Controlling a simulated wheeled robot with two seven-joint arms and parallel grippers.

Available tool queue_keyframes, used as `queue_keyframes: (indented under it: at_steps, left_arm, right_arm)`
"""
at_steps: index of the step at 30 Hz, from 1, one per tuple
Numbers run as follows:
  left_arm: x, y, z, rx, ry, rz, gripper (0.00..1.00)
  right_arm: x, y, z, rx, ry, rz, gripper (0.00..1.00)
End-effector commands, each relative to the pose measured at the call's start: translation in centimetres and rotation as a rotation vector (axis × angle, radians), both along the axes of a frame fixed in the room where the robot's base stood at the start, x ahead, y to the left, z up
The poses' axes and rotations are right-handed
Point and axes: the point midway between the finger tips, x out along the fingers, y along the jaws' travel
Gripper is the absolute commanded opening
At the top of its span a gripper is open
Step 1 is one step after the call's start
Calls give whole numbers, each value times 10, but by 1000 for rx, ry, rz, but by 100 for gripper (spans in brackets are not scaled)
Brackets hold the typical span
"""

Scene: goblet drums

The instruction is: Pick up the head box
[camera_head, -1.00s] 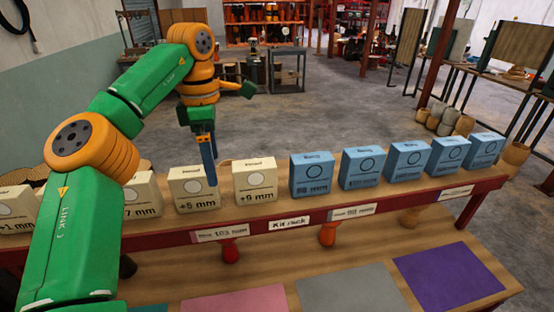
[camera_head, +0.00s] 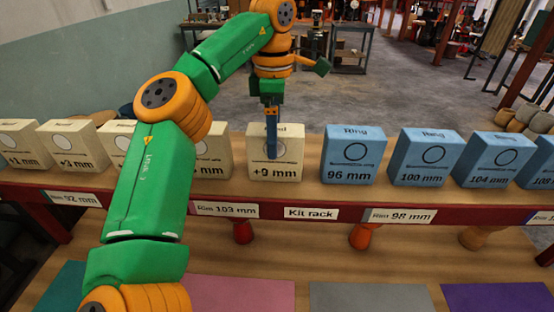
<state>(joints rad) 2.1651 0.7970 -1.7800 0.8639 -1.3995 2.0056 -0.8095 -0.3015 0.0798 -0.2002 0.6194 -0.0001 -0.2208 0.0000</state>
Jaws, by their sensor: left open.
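Several cream head boxes stand in a row on the left part of the rack shelf. The +9 mm head box (camera_head: 288,163) is the rightmost of them, upright beside a blue ring box. The +1 mm (camera_head: 22,148) and +3 mm (camera_head: 75,147) head boxes stand at the far left. Two more head boxes are partly hidden behind my left arm. My left gripper (camera_head: 271,156) points down at the +9 mm box, its blue fingers overlapping the box's front in the picture. It is open and holds nothing. Whether the fingers touch the box cannot be told. My right gripper is not in view.
Blue ring boxes, such as the 96 mm one (camera_head: 349,158), continue the row to the right. The red shelf edge (camera_head: 345,214) carries rim labels and a Kit rack label. Goblet-shaped drum shells (camera_head: 363,236) stand below. Pink (camera_head: 240,293) and grey (camera_head: 370,298) mats lie in front.

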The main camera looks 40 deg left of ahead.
Motion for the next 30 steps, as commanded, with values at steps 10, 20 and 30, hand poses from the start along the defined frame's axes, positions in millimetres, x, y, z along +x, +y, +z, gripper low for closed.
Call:
queue_keyframes:
  at_steps: [10,20,30]
  left_arm:
    - [-4,-7,-57,0,3,-1,98]
    - [-3,-7,-67,-1,-1,0,87]
    - [-3,-7,-66,-1,-1,-1,0]
  right_arm:
    - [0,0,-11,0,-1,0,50]
    - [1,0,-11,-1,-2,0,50]
    - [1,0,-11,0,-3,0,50]
